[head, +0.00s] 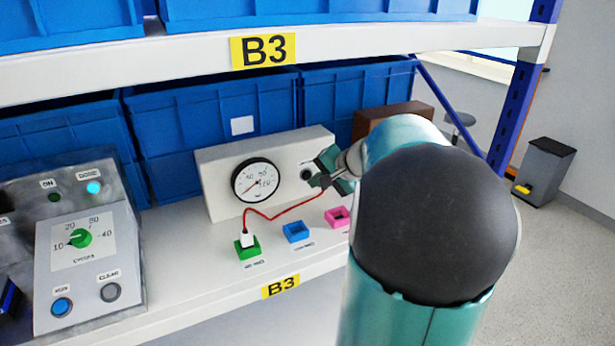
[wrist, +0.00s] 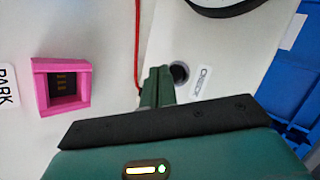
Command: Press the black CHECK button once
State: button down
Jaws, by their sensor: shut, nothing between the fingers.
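The black CHECK button (head: 306,173) is on the front of a white gauge box (head: 222,190), right of the round dial (head: 258,181). In the wrist view the dark round button (wrist: 180,72) sits beside its CHECK label (wrist: 203,80). My gripper (head: 321,178) is at the lower right of the button in the head view. In the wrist view its green fingers (wrist: 157,75) are shut together and empty, with their tips just left of the button. I cannot tell whether they touch the panel.
A red cable (head: 285,209) runs near my fingers to a white plug in the green socket (head: 247,250). Blue (head: 296,232) and pink (head: 337,217) sockets stand along the shelf. A grey control panel (head: 88,250) is at left. Blue bins stand behind, with a shelf overhead.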

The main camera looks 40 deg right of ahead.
jog(key=shift+w+d, duration=0.1)
jog(key=shift+w, duration=0.3)
jog(key=shift+w+d, duration=0.15)
jog(key=shift+w, duration=0.25)
dwell(0.8)
jog(key=shift+s, duration=0.1)
jog(key=shift+s+a, duration=0.25)
jog(key=shift+s, duration=0.45)
jog(key=shift+s, duration=0.1)
jog(key=shift+s+a, duration=0.25)
jog(key=shift+s, duration=0.5)
jog(key=shift+s+a, duration=0.3)
jog(key=shift+s, duration=0.45)
jog(key=shift+s+a, duration=0.25)
jog(key=shift+s, duration=0.5)
